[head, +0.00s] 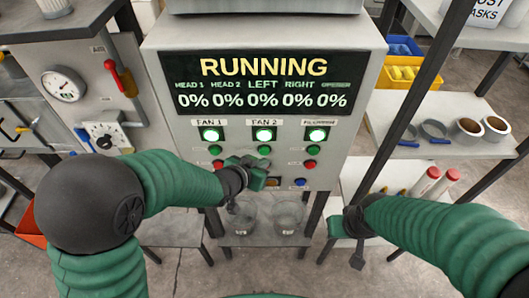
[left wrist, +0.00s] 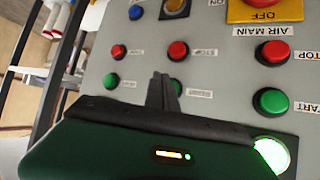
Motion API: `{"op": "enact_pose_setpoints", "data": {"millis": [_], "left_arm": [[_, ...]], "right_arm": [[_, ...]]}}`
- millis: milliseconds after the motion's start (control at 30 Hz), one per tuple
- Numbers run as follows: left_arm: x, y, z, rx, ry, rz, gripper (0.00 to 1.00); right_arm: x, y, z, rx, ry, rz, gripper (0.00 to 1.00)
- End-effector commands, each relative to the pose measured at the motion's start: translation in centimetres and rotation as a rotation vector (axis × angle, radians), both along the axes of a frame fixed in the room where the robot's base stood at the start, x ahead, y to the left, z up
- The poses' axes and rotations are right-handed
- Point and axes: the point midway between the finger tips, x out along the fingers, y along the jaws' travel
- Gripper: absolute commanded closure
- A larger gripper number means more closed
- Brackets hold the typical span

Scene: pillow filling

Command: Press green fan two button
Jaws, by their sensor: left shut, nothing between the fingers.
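The grey control panel (head: 190,75) carries a lit green-white lamp (head: 264,133) under the FAN 2 label (head: 264,122). The green fan two button (head: 264,150) sits below that lamp. My left gripper (head: 258,172) is shut and empty, just below this button and in front of the panel. In the left wrist view, its closed fingers (left wrist: 162,92) overlap the middle column and partly hide the middle green button (left wrist: 177,87). The middle red button (left wrist: 178,50) is clear there. Contact cannot be told. My right gripper (head: 348,228) is low at the right, its jaws unclear.
Neighbouring green buttons (head: 216,151) (head: 310,149) and red buttons (head: 217,163) (head: 310,164) flank the middle column. The display (head: 264,82) reads RUNNING with 0% values. Clear containers (head: 288,215) stand on a shelf below. Shelves with tape rolls (head: 468,129) are at the right.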

Motion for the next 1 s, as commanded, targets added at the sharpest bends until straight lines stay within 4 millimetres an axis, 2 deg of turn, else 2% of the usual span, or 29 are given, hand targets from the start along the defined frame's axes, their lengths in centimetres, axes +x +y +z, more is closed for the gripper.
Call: {"op": "enact_pose_setpoints", "data": {"millis": [467, 1000], "left_arm": [[-4.5, 0.0, -0.1, 0.0, 0.0, -0.001, 1.0], [-4.6, 0.0, 0.0, 0.0, 0.0, 0.0, 1.0]], "right_arm": [[0.0, 0.0, -1.3, 0.0, 0.0, 0.0, 1.0], [0.0, 0.0, -1.3, 0.0, 0.0, 0.0, 1.0]]}}
